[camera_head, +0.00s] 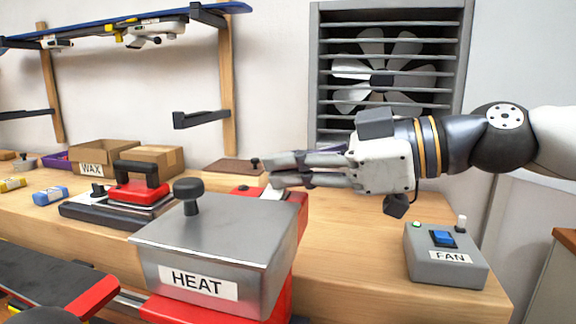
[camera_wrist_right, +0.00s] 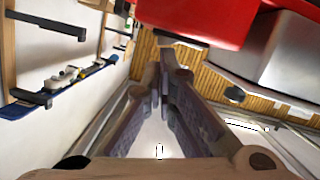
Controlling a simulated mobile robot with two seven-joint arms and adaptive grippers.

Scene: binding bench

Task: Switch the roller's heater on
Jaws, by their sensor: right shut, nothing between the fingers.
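The roller's metal cover (camera_head: 215,235), labelled HEAT, sits on a red body (camera_head: 270,290) at the front middle of the bench. A black round knob (camera_head: 188,190) stands on its top left. My right gripper (camera_head: 272,172) is shut and empty, its fingers pointing left just behind the cover, by a red part at its back. In the right wrist view the shut fingers (camera_wrist_right: 168,65) lie below a red body (camera_wrist_right: 205,15), and the grey metal cover (camera_wrist_right: 285,55) is at the right. No heater switch can be made out; the fingers hide part of the back. My left gripper does not show.
A grey FAN box (camera_head: 447,258) with a blue switch (camera_head: 442,238) stands right. A barred fan (camera_head: 385,75) is on the wall behind my arm.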

